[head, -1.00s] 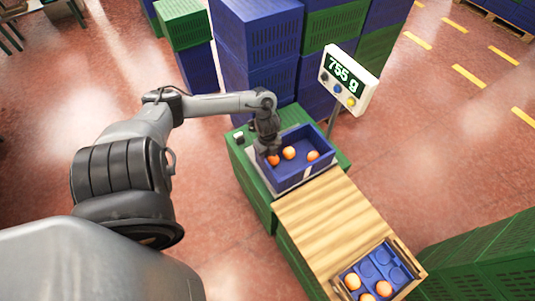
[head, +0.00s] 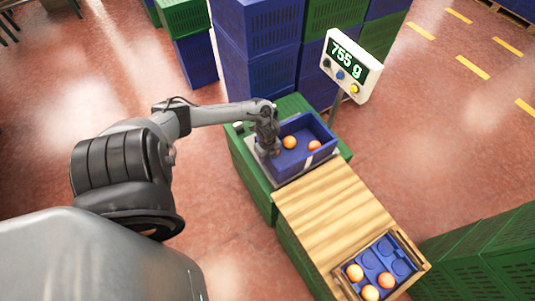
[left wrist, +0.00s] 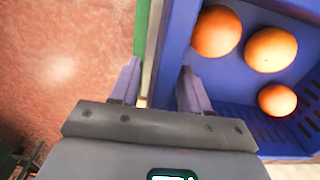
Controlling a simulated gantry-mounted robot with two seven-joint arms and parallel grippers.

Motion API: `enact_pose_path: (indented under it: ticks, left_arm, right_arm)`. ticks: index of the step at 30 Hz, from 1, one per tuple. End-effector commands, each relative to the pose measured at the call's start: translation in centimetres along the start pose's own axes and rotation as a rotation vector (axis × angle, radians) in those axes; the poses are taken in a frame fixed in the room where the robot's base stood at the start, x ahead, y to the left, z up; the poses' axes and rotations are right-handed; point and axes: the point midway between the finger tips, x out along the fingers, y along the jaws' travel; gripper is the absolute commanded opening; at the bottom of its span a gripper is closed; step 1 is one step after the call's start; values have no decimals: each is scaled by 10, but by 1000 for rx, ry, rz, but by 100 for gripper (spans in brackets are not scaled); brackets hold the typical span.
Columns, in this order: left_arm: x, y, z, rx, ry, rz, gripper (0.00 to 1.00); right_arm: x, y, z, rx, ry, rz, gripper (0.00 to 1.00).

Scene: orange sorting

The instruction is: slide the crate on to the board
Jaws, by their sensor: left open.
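The blue crate (head: 318,130) sits on a scale plate on a green stack, with oranges (head: 289,142) inside. Three oranges show in the left wrist view (left wrist: 216,31). The wooden board (head: 325,205) adjoins the crate's near side. My left gripper (head: 268,154) is open at the crate's left wall. In the left wrist view, the gripper (left wrist: 158,75) has one finger inside the crate and the other outside, with the crate wall (left wrist: 178,50) between them. In the head view the fingertips are hard to make out. My right gripper is not in view.
A blue tray (head: 367,261) with several oranges lies at the board's near end. A scale display (head: 347,66) reading 755 g stands on a post behind the crate. Stacked blue and green crates (head: 258,70) rise behind. Green crates (head: 490,255) stand at lower right.

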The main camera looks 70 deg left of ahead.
Motion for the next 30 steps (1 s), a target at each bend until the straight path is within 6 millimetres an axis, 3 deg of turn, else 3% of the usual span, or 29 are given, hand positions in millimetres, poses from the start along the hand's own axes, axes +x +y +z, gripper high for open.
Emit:
enact_pose_path:
  ticks: [12,21,30]
  left_arm:
    - [4,0,0,1,0,-1,46]
    - [4,0,0,1,0,-1,0]
    - [4,0,0,1,0,-1,0]
  right_arm:
    - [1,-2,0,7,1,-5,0]
    - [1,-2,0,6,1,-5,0]
    - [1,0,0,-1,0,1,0]
